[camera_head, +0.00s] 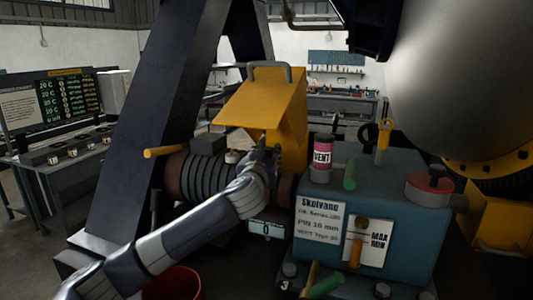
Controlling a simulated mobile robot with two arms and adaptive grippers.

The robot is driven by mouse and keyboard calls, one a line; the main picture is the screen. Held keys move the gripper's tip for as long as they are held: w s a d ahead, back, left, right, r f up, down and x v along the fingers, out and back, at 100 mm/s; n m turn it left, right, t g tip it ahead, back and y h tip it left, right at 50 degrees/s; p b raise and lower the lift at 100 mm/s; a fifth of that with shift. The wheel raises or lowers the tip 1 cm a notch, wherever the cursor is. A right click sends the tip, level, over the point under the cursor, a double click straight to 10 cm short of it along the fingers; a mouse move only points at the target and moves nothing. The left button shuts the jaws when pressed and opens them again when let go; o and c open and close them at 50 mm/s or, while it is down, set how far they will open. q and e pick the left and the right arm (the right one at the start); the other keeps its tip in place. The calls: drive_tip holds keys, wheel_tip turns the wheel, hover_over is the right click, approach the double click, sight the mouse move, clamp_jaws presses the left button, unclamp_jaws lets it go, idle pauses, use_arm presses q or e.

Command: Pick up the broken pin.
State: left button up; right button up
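My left arm comes in from the lower left, and my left gripper (266,156) is at the opening under the raised yellow guard (262,98), in front of the ribbed drum (205,176). The gripper's fingers are small and dark against the shadow there, so I cannot tell whether they are open or shut, or whether they hold anything. I cannot make out the broken pin; the gripper and guard may hide it. My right gripper is not in view.
A teal machine box (385,205) on the right bears a VENT can (322,158), a green cylinder (350,175) and a red-grey knob (430,188). A yellow rod (163,152) juts left of the drum. A red bucket (172,284) stands below my arm. A dark slanted beam (160,120) rises behind.

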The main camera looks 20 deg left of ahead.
use_arm(q)
drive_tip(key=shift+w+f, duration=0.1)
drive_tip(key=shift+w, duration=0.2)
drive_tip(key=shift+s+d, duration=0.15)
drive_tip(key=shift+s, duration=0.1)
drive_tip(key=shift+s+d+r, duration=0.4)
drive_tip(key=shift+s+r, duration=0.3)
drive_tip(key=shift+s, duration=0.1)
drive_tip(key=c, duration=0.6)
clamp_jaws()
drive_tip(key=shift+w+a+f, duration=0.15)
drive_tip(key=shift+a+f, duration=0.1)
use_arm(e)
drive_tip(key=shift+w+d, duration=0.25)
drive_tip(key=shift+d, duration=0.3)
